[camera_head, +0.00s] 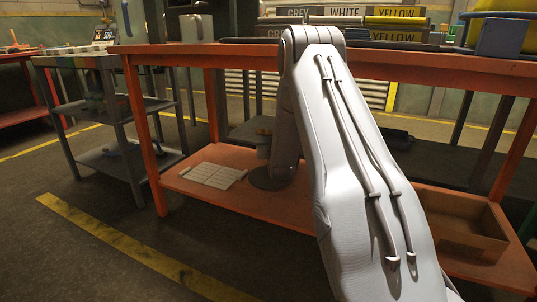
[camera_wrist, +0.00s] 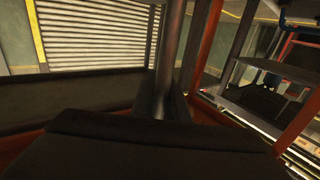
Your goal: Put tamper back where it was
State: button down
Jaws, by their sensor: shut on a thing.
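My gripper (camera_head: 264,144) is low over the left half of the orange bench's lower shelf, mostly hidden behind my own forearm. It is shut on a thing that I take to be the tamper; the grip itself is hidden. A dark round plate (camera_head: 268,181) shows just below it at the shelf, partly behind my arm. It may be the tamper's foot, and I cannot tell whether it touches the shelf. In the wrist view a dark block fills the bottom, and I cannot tell what it is.
A pale gridded panel (camera_head: 212,175) lies on the shelf left of my gripper. An open cardboard box (camera_head: 462,226) stands at the shelf's right. The orange bench top (camera_head: 210,49) is overhead, with its orange leg (camera_head: 143,130) at left. A grey post (camera_wrist: 168,55) stands close ahead.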

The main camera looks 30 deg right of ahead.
notch_tip(320, 180, down, 8)
jog(key=b, duration=0.3)
jog(key=shift+w+r+b, duration=0.1)
jog(key=shift+r+b, duration=0.1)
jog(key=shift+b, duration=0.2)
jog(key=c, duration=2.2)
grip_release()
jog(key=shift+f, duration=0.3)
jog(key=o, duration=0.5)
jog(key=shift+c, duration=0.2)
jog(key=shift+r, duration=0.1)
